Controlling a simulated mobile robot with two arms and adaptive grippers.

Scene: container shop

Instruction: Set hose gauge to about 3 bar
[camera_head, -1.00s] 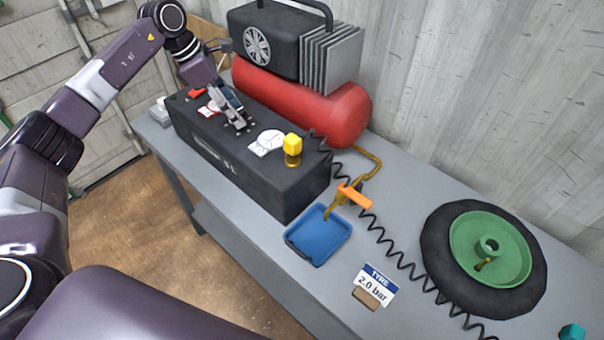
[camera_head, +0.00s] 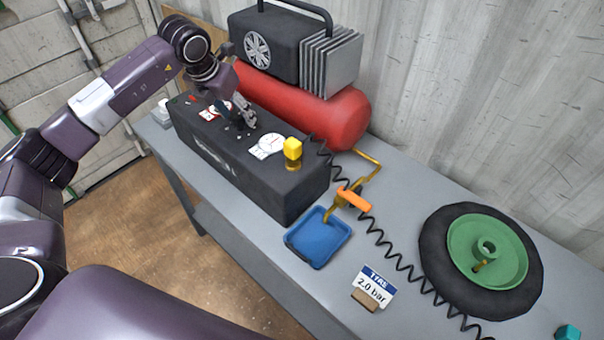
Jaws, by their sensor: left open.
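A round white gauge dial (camera_head: 270,143) lies on top of the black control box (camera_head: 213,159); its needle and figures are too small to read. A yellow knob (camera_head: 292,148) on a brass stem stands beside it, to the right. A second gauge (camera_head: 213,110), red and white, is further left and partly behind my gripper. My left gripper (camera_head: 249,124) is open above the box top, just left of the white dial and apart from the yellow knob. My right gripper does not show.
A red tank (camera_head: 345,118) with a black motor stands behind the box. A coiled hose (camera_head: 390,250), orange-handled nozzle (camera_head: 354,199), blue tray (camera_head: 318,238), "TYRE 2.0 bar" sign (camera_head: 374,287), tyre (camera_head: 440,262) and teal block (camera_head: 568,333) are on the grey bench (camera_head: 300,283).

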